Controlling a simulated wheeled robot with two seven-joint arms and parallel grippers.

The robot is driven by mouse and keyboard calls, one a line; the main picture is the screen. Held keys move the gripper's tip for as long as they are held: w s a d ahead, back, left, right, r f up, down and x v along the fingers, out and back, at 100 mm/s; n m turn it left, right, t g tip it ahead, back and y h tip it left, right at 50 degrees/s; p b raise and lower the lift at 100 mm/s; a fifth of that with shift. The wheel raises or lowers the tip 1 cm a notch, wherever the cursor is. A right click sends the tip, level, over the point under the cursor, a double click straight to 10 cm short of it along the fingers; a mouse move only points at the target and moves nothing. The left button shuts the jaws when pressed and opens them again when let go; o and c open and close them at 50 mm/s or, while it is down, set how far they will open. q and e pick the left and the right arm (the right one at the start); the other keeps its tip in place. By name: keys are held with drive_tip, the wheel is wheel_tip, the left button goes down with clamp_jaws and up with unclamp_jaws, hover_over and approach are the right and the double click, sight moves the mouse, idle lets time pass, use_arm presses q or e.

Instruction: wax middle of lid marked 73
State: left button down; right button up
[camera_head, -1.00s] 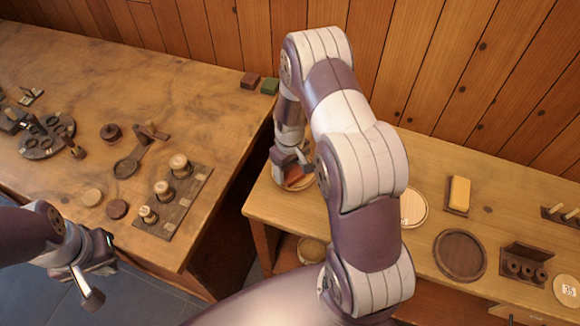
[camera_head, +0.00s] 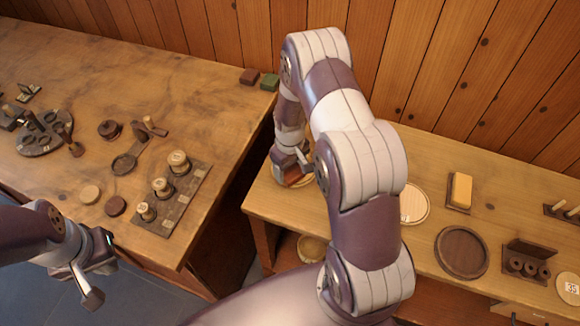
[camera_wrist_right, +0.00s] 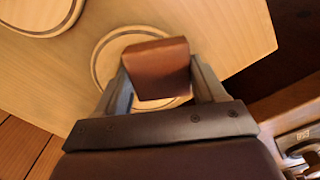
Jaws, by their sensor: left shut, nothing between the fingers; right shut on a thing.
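My right gripper (camera_wrist_right: 155,90) is shut on a reddish-brown block (camera_wrist_right: 157,66). In the head view the block (camera_head: 293,175) is just above a pale round lid (camera_head: 303,184) at the left end of the right-hand bench. In the right wrist view that lid (camera_wrist_right: 103,55), with a dark ring line, lies behind the block, which covers its middle and any mark; contact cannot be told. A second lid (camera_head: 413,204) carries a white label, partly hidden by my arm. Another lid (camera_head: 567,288) is marked 35. My left gripper (camera_head: 98,282) is shut and empty, low at the left bench's front.
The right bench holds a yellow block (camera_head: 460,189) on a small board, a round dark tray (camera_head: 461,253) and a dark rack (camera_head: 526,262). The left bench holds several spools in a dark board (camera_head: 172,211), plus loose discs. A gap separates the benches.

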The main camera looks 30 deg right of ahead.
drive_tip(key=shift+w+d+b, duration=0.35)
drive_tip(key=shift+w+d, duration=0.85)
drive_tip(key=shift+d, duration=0.2)
drive_tip(key=shift+w+d+f+b, duration=0.15)
drive_tip(key=shift+w+d+b, duration=0.35)
drive_tip(key=shift+w+d, duration=0.55)
drive_tip(key=shift+d, duration=0.15)
drive_tip(key=shift+r, duration=0.3)
drive_tip(key=shift+s+a+p, duration=0.75)
drive_tip(key=shift+s+a, duration=0.05)
drive_tip(key=shift+a, duration=0.1)
drive_tip(key=shift+s+a, duration=0.35)
drive_tip(key=shift+a, duration=0.1)
drive_tip(key=shift+s+a+f+p, duration=0.15)
drive_tip(key=shift+s+a+p, duration=0.5)
drive_tip(key=shift+s+a, duration=0.4)
drive_tip(key=shift+s+a+f, duration=0.1)
drive_tip(key=shift+s+a, duration=0.05)
drive_tip(key=shift+a, duration=0.15)
